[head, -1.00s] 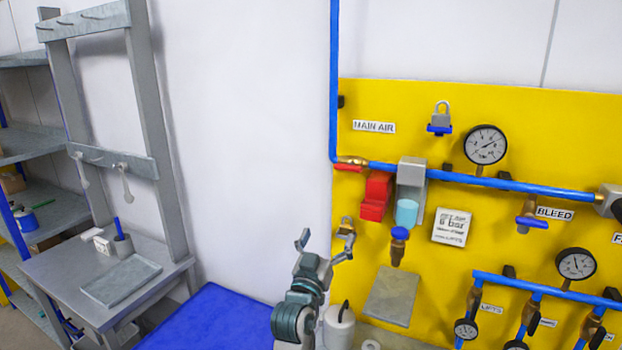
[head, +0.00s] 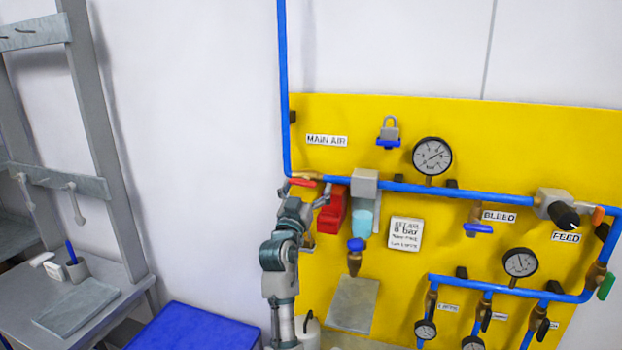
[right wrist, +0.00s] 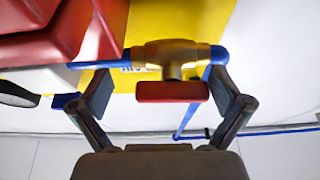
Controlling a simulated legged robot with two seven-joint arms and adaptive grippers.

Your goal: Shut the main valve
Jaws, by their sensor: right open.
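The main valve is a brass body with a red lever handle (head: 303,182) on the blue pipe, below the MAIN AIR label (head: 326,141). In the right wrist view the red handle (right wrist: 172,92) lies between my spread fingers, with the brass body (right wrist: 172,56) beyond it. My right gripper (head: 306,189) is open, its fingers either side of the handle. It also shows in the right wrist view (right wrist: 165,98); a gap shows between each finger and the handle. The handle lies along the pipe. My left gripper is not in view.
A red block (head: 332,212) sits close right of the gripper, beside the grey filter unit (head: 364,184) with its pale blue bowl. A padlock (head: 389,131) and a gauge (head: 432,157) are higher on the yellow board (head: 560,130).

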